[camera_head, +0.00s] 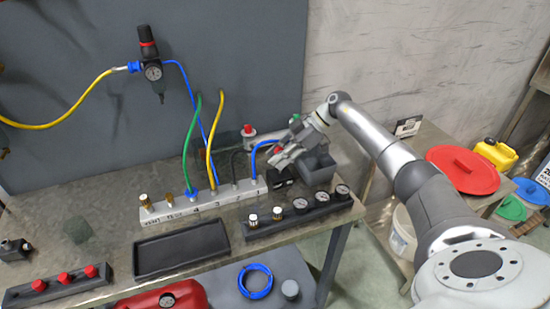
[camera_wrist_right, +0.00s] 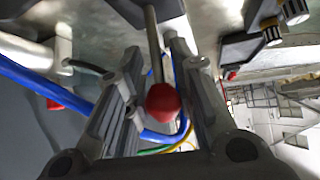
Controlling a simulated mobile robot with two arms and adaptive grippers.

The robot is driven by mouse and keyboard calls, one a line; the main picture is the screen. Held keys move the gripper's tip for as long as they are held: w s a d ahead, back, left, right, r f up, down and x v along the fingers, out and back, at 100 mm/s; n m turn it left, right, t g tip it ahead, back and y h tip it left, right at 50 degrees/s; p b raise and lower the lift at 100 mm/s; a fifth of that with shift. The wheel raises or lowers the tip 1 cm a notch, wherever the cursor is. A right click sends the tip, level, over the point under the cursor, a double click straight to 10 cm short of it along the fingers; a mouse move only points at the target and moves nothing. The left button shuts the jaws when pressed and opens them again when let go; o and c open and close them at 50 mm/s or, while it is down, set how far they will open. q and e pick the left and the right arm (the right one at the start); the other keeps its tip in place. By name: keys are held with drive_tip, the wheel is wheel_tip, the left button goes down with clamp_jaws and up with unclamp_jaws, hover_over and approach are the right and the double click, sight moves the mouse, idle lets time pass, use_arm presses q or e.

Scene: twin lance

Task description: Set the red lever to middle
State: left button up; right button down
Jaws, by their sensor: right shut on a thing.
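The red lever (camera_wrist_right: 163,102) shows in the right wrist view as a round red knob on a thin grey rod. The rod runs up from the knob toward a dark base. My right gripper (camera_wrist_right: 163,70) has its fingers on both sides of the lever and is shut on it. In the head view my right gripper (camera_head: 284,156) is at the back right of the bench, by the dark block. There it largely hides the lever, and I cannot tell the lever's exact position. My left gripper is not in view.
A white manifold (camera_head: 205,203) with green, yellow and blue hoses stands left of the gripper. A dark gauge block (camera_head: 297,216) lies in front. A black tray (camera_head: 182,249) and a red-knobbed strip (camera_head: 58,284) are further left. A blue hose passes close to my fingers.

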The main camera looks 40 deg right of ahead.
drive_tip(key=shift+d, duration=0.1)
drive_tip(key=c, duration=1.4)
unclamp_jaws()
drive_tip(key=shift+o, duration=0.2)
drive_tip(key=shift+d+r, duration=0.1)
drive_tip(key=v, duration=1.2)
drive_tip(key=shift+s, duration=0.1)
